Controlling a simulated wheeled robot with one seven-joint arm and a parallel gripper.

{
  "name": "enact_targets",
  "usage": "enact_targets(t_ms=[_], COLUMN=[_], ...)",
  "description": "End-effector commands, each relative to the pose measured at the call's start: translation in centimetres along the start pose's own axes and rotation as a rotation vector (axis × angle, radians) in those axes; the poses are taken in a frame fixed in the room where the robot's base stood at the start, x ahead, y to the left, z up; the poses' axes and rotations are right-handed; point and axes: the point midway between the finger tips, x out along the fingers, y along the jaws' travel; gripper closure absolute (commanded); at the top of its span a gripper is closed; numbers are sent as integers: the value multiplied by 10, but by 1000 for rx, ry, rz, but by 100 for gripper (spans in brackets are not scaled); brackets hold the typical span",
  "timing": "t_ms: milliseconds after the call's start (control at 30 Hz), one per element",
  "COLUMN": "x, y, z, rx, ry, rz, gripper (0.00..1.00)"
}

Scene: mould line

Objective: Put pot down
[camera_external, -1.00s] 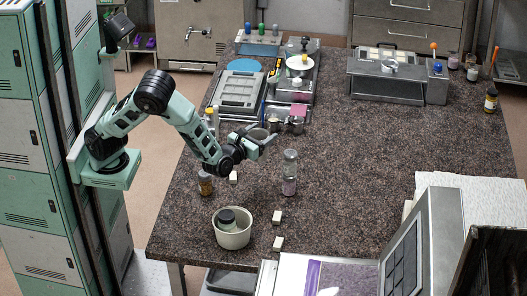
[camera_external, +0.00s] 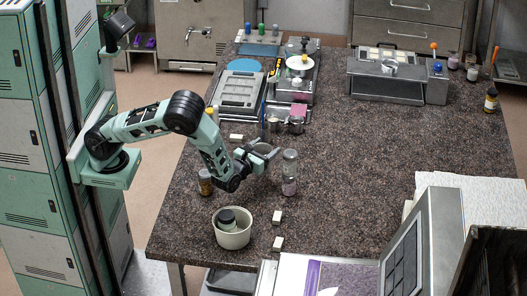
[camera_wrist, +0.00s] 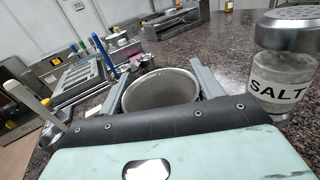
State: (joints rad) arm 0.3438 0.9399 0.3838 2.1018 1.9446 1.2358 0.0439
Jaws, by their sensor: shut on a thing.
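My gripper (camera_external: 262,154) is shut on a small grey metal pot (camera_external: 258,150). In the wrist view the pot (camera_wrist: 160,91) sits between the two fingers, its round open mouth facing up and towards the camera. The pot is close above the speckled dark table (camera_external: 340,190); I cannot tell whether it touches the surface. A glass salt shaker (camera_external: 290,172) stands just right of my gripper; in the wrist view this shaker (camera_wrist: 285,75) shows its SALT label.
A white tub (camera_external: 232,235) holding a dark-lidded jar stands near the front edge. Small white blocks (camera_external: 277,217) lie to the right of the tub. Small metal pots (camera_external: 295,124) stand behind. The table's right middle is clear.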

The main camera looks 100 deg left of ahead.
Motion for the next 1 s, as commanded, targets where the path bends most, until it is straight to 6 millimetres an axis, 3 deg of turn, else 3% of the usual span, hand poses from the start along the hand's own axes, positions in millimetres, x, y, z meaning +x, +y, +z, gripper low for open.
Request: enact_targets(t_ms=[400, 800, 833, 900, 1000], x=[0, 0, 0, 0, 0], y=[-1, -2, -2, -2, -2], z=[-45, -50, -51, -50, -50], rx=[1, 0, 0, -1, -1], ry=[0, -1, 0, 0, 0], rz=[1, 0, 0, 0, 0], gripper=[62, 62, 32, 13, 13])
